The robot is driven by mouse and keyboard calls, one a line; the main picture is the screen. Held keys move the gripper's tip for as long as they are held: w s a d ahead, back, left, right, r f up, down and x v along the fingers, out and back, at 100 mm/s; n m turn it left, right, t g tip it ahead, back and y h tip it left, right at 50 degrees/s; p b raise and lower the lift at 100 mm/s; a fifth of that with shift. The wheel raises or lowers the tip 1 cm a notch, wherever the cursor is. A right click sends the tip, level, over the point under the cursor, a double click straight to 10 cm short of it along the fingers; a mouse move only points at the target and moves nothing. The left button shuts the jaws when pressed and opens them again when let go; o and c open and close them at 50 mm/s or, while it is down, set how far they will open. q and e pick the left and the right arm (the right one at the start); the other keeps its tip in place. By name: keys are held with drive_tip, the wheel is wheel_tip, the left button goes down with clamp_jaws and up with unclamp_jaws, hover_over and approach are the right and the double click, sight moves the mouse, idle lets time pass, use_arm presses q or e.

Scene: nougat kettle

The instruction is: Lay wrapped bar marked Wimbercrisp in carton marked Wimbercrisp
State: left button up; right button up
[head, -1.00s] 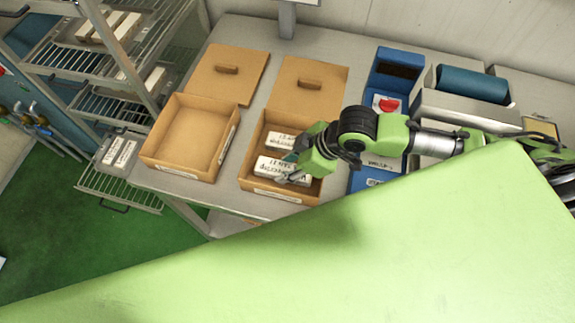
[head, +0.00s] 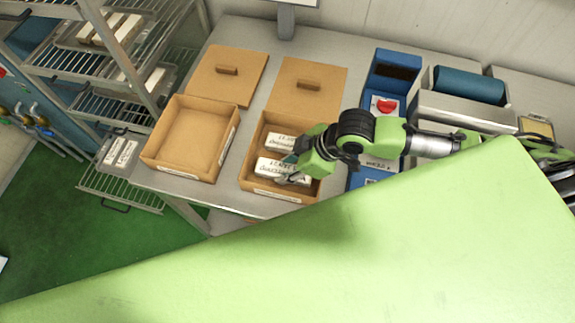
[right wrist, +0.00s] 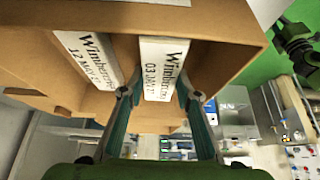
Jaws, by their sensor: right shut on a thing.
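The right-hand carton (head: 270,189) is open, brown and stands on the table with a label on its front wall. My right gripper (head: 289,169) is down at this carton and shut on a white wrapped bar (head: 268,166). In the right wrist view the fingers (right wrist: 154,90) lie along both sides of this bar (right wrist: 165,65), which reads "Wimbercr..." and "03 MA...". A second white bar (head: 281,142) lies beside it in the carton; in the right wrist view it (right wrist: 88,52) reads "Wimbercr..." and "12 MAY". The carton's label is too small to read.
An empty open carton (head: 178,176) stands to the left. Two brown lids (head: 228,90) (head: 305,88) lie behind the cartons. A blue device (head: 392,80) and a grey unit with a blue roll (head: 470,84) stand to the right. A wire rack (head: 105,105) is at the left.

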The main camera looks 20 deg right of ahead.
drive_tip(key=shift+f+p, duration=0.4)
drive_tip(key=shift+f, duration=0.15)
idle(0.9)
drive_tip(key=o, duration=1.7)
